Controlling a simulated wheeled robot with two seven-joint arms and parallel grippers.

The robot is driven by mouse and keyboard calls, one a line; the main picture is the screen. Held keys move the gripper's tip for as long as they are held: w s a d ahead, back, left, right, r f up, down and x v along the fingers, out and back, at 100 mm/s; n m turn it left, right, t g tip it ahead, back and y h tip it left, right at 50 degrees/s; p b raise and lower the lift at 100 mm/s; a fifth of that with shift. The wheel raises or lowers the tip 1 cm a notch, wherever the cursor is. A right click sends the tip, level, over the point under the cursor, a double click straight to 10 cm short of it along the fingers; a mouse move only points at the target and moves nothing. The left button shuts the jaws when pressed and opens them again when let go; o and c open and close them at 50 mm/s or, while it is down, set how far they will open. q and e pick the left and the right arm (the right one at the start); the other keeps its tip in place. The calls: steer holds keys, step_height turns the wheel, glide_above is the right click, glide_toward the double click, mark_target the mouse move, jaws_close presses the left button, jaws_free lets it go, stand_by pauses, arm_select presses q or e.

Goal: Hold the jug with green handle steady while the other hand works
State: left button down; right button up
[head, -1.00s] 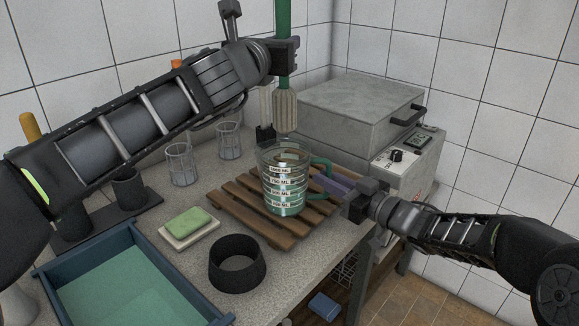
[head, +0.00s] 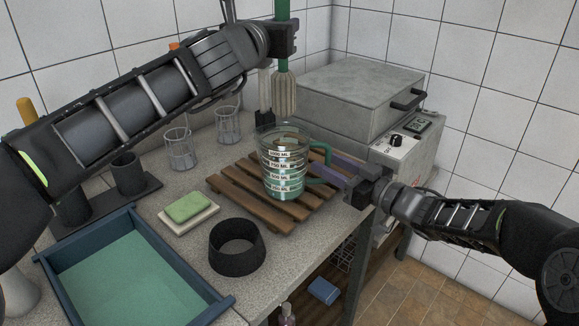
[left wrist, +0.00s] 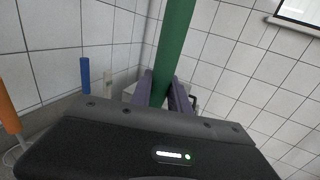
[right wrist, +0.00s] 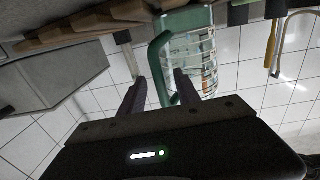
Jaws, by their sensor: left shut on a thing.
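The clear glass jug with a green handle (head: 283,178) stands upright on a wooden slatted rack. It has white measuring bands, and its handle points right. My right gripper (head: 327,172) is at the handle. In the right wrist view the green handle (right wrist: 158,62) passes between its spread fingers, with gaps showing. My left gripper (head: 281,40) is shut on the green shaft of a brush; the shaft (left wrist: 174,45) runs between its fingers in the left wrist view. The pale bristle head (head: 284,95) hangs just above the jug's mouth.
A black ring (head: 237,248), a green sponge (head: 188,206) and a blue tray (head: 140,225) lie left and in front. Two wire-framed glasses (head: 180,150) stand behind left. A grey metal box (head: 360,90) stands behind right. The bench's front edge is close to the jug.

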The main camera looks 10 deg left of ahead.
steer(key=v, duration=1.1)
steer(key=shift+s, duration=0.1)
steer(key=x, duration=1.2)
steer(key=shift+d, duration=0.15)
